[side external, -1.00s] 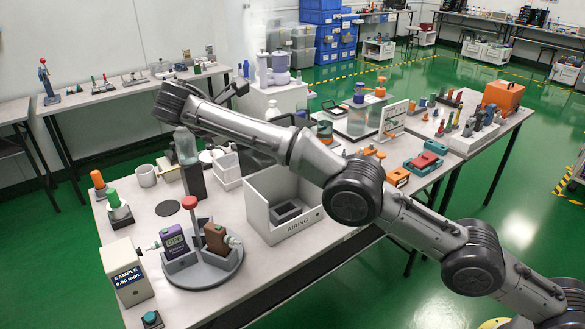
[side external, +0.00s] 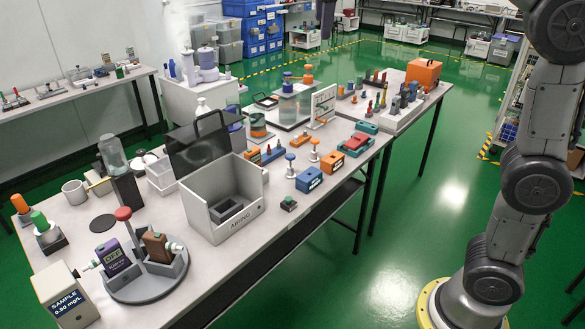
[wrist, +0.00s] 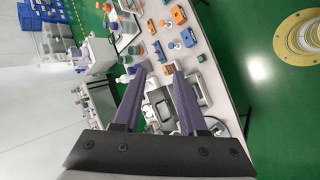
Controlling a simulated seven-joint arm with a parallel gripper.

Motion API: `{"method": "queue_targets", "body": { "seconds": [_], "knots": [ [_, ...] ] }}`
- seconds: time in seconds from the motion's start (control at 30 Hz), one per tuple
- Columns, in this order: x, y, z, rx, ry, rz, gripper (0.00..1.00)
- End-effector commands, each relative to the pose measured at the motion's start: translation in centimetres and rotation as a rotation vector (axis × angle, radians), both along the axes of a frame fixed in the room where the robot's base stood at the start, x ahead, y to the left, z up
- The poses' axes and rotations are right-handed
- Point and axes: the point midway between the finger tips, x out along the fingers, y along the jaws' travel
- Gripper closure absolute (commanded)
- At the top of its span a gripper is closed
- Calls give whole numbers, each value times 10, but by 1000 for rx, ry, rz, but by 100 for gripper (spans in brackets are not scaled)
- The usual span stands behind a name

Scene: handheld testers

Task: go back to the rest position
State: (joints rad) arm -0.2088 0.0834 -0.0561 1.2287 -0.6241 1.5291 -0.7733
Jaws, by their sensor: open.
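My arm stands upright at the right of the side external view, clear of the table; its gripper is out of that frame. In the wrist view my gripper (wrist: 157,70) is open, with nothing between its two dark fingers, and looks down towards the table from a distance. On the table, a purple tester (side external: 113,258) with a display reading OFF and a brown tester (side external: 157,247) stand in a round grey holder (side external: 150,290) with a red knob. My gripper is well away from both.
A white box marked AIRING (side external: 235,227), with a dark raised lid (side external: 195,145), stands mid-table. The SAMPLE box (side external: 65,295) is at the front left corner. Green floor between table and arm is free.

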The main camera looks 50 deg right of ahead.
Motion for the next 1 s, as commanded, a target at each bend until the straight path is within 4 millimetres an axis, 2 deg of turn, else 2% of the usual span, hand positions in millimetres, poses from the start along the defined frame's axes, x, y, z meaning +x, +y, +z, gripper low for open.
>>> {"method": "queue_targets", "body": {
  "seconds": [0.03,0.17,0.27,0.47,0.6,0.7,0.83,0.9,1.0],
  "knots": [
    [-23,-7,-2,36,-20,-19,58],
    [-72,-15,-21,143,-68,-67,58],
    [-109,-15,-43,234,-106,-113,58],
    [-177,-4,-106,437,-178,-233,58],
    [-214,12,-161,592,-215,-343,58],
    [-232,25,-200,697,-228,-429,58],
    [-243,40,-242,808,-216,-548,58],
    [-242,47,-252,865,-231,-611,58],
    [-235,48,-247,904,-274,-647,58]
  ]
}}
